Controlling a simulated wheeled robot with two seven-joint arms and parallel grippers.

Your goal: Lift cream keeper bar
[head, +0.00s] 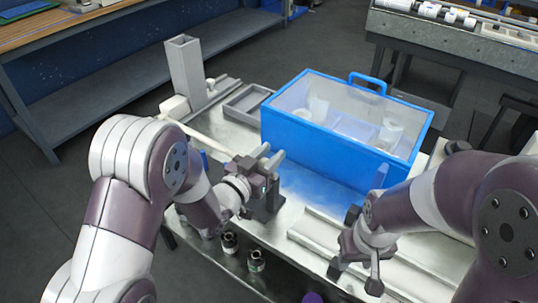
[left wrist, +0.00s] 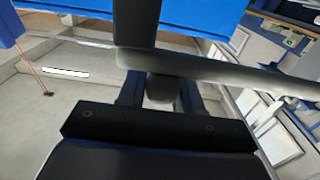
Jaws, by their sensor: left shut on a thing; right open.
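The cream keeper bar (head: 207,138) is a long thin bar at the left of the metal table in the head view. It runs from near a cream block at the foot of a grey post to my left gripper (head: 266,160). My left gripper is shut on the bar near its right end. In the left wrist view the bar (left wrist: 235,73) crosses in front of the gripper and looks grey in shadow. The fingers hide part of it. My right gripper (head: 354,277) is open and empty over the front right of the table.
A blue machine box with a clear cover (head: 325,157) stands mid-table, just behind my left gripper. A grey upright post (head: 185,70) stands at the back left, with a grey tray (head: 247,104) beside it. A metal channel (head: 325,236) lies at the front right. Dark cylinders (head: 256,260) sit below the front edge.

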